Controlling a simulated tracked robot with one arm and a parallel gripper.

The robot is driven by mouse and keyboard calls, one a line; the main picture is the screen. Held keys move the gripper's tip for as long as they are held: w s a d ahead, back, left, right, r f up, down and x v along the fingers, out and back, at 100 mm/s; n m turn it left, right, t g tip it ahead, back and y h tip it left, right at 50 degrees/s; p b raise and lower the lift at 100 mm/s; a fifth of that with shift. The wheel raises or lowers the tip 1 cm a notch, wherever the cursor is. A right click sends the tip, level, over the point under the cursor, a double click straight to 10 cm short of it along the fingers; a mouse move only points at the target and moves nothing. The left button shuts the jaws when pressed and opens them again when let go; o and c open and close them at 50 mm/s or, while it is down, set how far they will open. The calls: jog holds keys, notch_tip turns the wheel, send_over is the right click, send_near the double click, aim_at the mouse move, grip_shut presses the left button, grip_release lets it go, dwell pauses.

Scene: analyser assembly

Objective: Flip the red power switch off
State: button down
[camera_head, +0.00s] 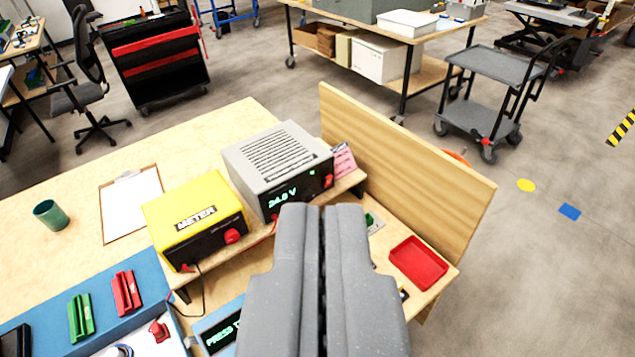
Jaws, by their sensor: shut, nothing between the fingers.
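A grey power supply box (277,165) with a vented top stands on a wooden shelf. Its black front shows a lit green voltage readout and a small green light. A small red part, which looks like the power switch (328,181), sits at the right end of that front; its on or off position is too small to tell. My gripper (323,209) is shut and empty. In the picture its fingertips lie just below the front of the power supply, close under the red switch. I cannot tell the gap in depth. The fingers hide part of the shelf and bench.
A yellow meter (195,217) with a red knob stands left of the power supply. A wooden panel (400,155) rises behind on the right. A red tray (418,262) lies right of my gripper. A clipboard (131,203) and green cup (51,215) lie left.

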aim_at(328, 181)
jog(key=w+f+m+t, duration=0.1)
jog(key=w+f+m, duration=0.4)
jog(key=w+f, duration=0.7)
jog(key=w+f+m+t, duration=0.1)
jog(key=w+f+m, duration=0.55)
jog(key=w, duration=0.95)
jog(key=w+f+m+h, duration=0.1)
jog(key=w+f+m, duration=0.2)
jog(key=f, duration=0.8)
jog(key=w+f+m+t+h, duration=0.1)
jog(key=w+f+m, duration=0.1)
jog(key=f, duration=0.8)
jog(key=w+d+f+m+h, duration=0.1)
jog(key=w+f+m, duration=0.2)
jog(key=f, duration=0.8)
jog(key=shift+w+f+m+t, duration=0.3)
jog(key=shift+m+t, duration=0.1)
jog(key=shift+m, duration=0.45)
